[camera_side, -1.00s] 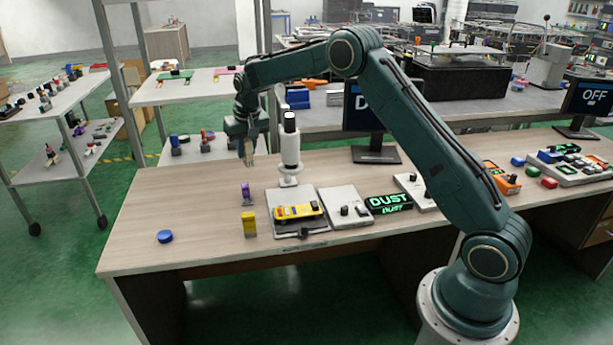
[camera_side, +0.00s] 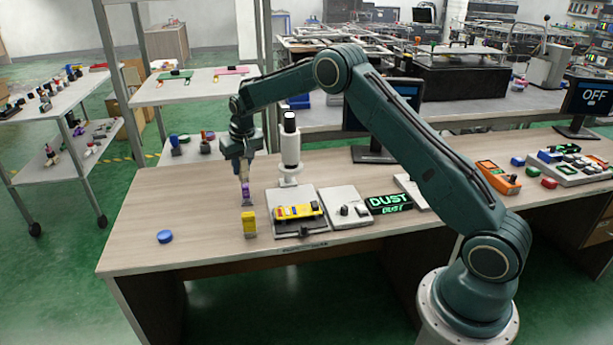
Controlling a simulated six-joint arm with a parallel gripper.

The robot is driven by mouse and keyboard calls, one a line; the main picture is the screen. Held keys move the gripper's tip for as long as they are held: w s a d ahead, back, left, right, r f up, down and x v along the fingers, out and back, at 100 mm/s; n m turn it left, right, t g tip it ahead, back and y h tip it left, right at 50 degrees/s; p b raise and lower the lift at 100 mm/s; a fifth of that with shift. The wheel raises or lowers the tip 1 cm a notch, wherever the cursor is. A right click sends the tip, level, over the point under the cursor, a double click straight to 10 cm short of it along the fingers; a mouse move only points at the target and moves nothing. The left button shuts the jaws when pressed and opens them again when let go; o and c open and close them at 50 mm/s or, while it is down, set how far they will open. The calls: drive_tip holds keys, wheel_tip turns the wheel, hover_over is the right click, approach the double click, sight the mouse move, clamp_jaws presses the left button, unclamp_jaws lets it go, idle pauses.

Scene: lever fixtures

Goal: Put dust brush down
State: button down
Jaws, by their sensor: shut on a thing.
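The dust brush (camera_side: 247,198) is a small purple piece with a greyish lower end, on or just above the wooden table (camera_side: 190,215). My gripper (camera_side: 244,183) points down and is shut on the brush's upper part. The jaws hide the top of the brush. At this size I cannot tell whether its lower end touches the table.
A yellow block (camera_side: 249,224) stands just in front of the brush. A grey plate with a yellow device (camera_side: 298,212) and a white post with a black top (camera_side: 290,150) are to the right. A blue disc (camera_side: 165,237) lies at left. The table's left part is mostly clear.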

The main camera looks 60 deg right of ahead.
sight(247, 175)
wheel_tip(247, 175, down, 9)
drive_tip(key=shift+f, duration=0.1)
idle(0.3)
drive_tip(key=shift+f, duration=2.1)
drive_tip(key=shift+f, duration=0.1)
drive_tip(key=c, duration=1.3)
unclamp_jaws()
drive_tip(key=shift+o, duration=0.2)
drive_tip(key=shift+v, duration=6.1)
